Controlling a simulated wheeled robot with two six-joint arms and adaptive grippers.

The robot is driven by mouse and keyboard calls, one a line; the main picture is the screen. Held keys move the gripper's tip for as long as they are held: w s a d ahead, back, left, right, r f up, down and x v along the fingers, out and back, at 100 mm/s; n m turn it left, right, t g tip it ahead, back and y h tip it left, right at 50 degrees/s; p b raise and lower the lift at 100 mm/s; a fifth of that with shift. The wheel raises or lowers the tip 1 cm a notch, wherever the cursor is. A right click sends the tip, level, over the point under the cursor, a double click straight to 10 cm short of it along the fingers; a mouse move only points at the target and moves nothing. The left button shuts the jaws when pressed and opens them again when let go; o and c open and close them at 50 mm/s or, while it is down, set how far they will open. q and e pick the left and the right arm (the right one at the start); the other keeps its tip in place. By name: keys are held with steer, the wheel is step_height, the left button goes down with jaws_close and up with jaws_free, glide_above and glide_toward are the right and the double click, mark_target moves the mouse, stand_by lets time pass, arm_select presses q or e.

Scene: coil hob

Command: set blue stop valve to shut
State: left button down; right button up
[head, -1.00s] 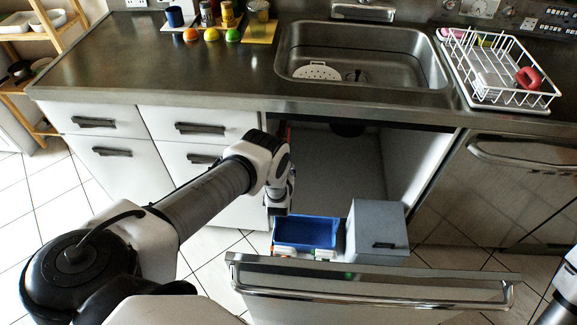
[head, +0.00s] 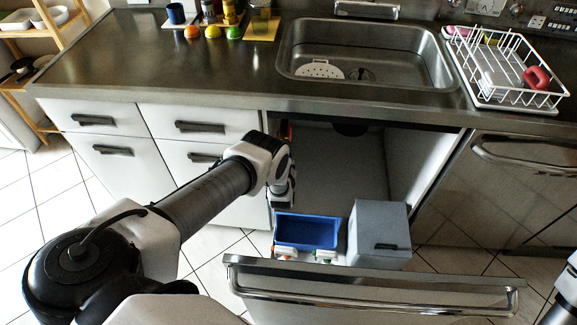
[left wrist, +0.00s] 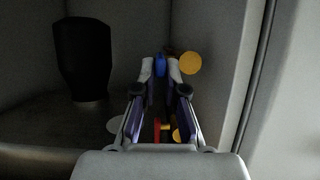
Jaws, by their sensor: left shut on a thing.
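The blue stop valve handle (left wrist: 160,64) shows in the left wrist view, between the fingertips of my left gripper (left wrist: 161,72). The gripper is shut on it, and its fingers cover much of it. In the head view my left arm reaches into the open cabinet under the sink, and the gripper and valve are hidden there. I cannot tell the handle's exact angle. Part of my right arm shows at the lower right edge of the head view, but its gripper is out of view.
A yellow round part (left wrist: 190,63) sits just right of the fingertips. A dark cylinder (left wrist: 84,58) hangs at the left inside the cabinet. The pulled-out drawer (head: 370,282) holds a blue bin (head: 306,232) and a grey box (head: 379,236), below my left arm.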

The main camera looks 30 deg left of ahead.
arm_select(q)
steer(key=shift+w+a+r+g+h+b, duration=0.1)
steer(key=shift+w+r+g+h+b, duration=0.25)
steer(key=shift+g, duration=0.55)
steer(key=shift+w+a+r+g+h+b, duration=0.15)
steer(key=shift+r+g+h+b, duration=0.45)
steer(key=shift+g+b, duration=0.45)
steer(key=shift+w+r+g+h+b, duration=0.2)
steer(key=shift+r+g+h+b, duration=0.2)
steer(key=shift+g+b, duration=0.35)
steer(key=shift+a+g, duration=0.1)
steer(key=shift+g, duration=0.2)
steer(key=c, duration=1.2)
jaws_free()
steer(key=shift+w, duration=0.1)
steer(key=shift+c, duration=0.2)
steer(key=shift+r, duration=0.1)
steer(key=v, duration=1.1)
steer(key=shift+s+r, duration=0.2)
steer(key=shift+r, duration=0.2)
